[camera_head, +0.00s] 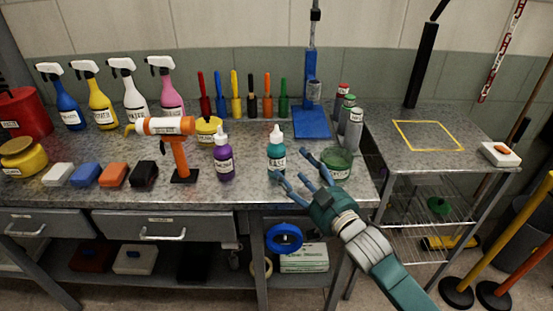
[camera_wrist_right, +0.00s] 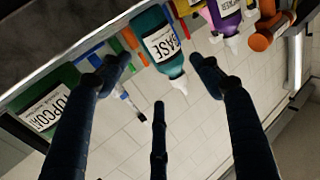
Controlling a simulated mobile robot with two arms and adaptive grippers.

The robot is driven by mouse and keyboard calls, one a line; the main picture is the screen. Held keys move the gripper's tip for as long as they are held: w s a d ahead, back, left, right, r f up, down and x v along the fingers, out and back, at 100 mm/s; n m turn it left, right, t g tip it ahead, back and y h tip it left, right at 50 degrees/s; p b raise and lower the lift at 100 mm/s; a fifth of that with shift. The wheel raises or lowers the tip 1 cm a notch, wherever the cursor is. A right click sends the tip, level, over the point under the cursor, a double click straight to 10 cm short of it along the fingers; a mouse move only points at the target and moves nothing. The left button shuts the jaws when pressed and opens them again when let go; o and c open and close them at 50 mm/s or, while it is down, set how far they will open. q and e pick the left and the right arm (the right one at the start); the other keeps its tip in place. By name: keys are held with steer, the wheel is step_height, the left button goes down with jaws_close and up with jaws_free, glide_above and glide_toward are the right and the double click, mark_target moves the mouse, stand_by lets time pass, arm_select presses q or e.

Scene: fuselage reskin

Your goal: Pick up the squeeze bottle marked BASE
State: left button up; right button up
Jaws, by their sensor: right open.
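The squeeze bottle marked BASE (camera_head: 277,152) is teal with a white tip and stands upright on the metal bench, right of the purple squeeze bottle (camera_head: 224,160). My right gripper (camera_head: 298,168) is open and empty, just to the front right of the BASE bottle. In the right wrist view the BASE bottle (camera_wrist_right: 164,42) shows its label beyond the spread fingers of the gripper (camera_wrist_right: 158,75). The fingers look apart from it; contact is not clear. My left gripper is not in view.
A green TOPCOAT container (camera_head: 337,164) stands close right of the gripper; it also shows in the right wrist view (camera_wrist_right: 45,110). An orange tool on a stand (camera_head: 180,158) is left of the purple bottle. Grey cans (camera_head: 353,130) and a blue stand base (camera_head: 311,123) are behind.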

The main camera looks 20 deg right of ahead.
mark_target(284, 161)
steer(key=shift+w+f, duration=0.1)
steer(key=shift+f, duration=0.8)
steer(key=shift+w+a+r, duration=0.15)
steer(key=shift+w+r, duration=0.15)
steer(key=shift+w, duration=0.25)
steer(key=shift+w+a+f, duration=0.1)
steer(key=shift+w, duration=0.2)
steer(key=w, duration=0.2)
steer(key=w+a+p, duration=0.1)
steer(key=w, duration=0.2)
steer(key=shift+w, duration=0.25)
steer(key=shift+w+a+f, duration=0.1)
steer(key=shift+w, duration=0.15)
steer(key=shift+c, duration=0.8)
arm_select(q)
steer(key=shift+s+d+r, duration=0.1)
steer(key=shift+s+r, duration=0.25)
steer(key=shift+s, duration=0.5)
arm_select(e)
steer(key=c, duration=0.8)
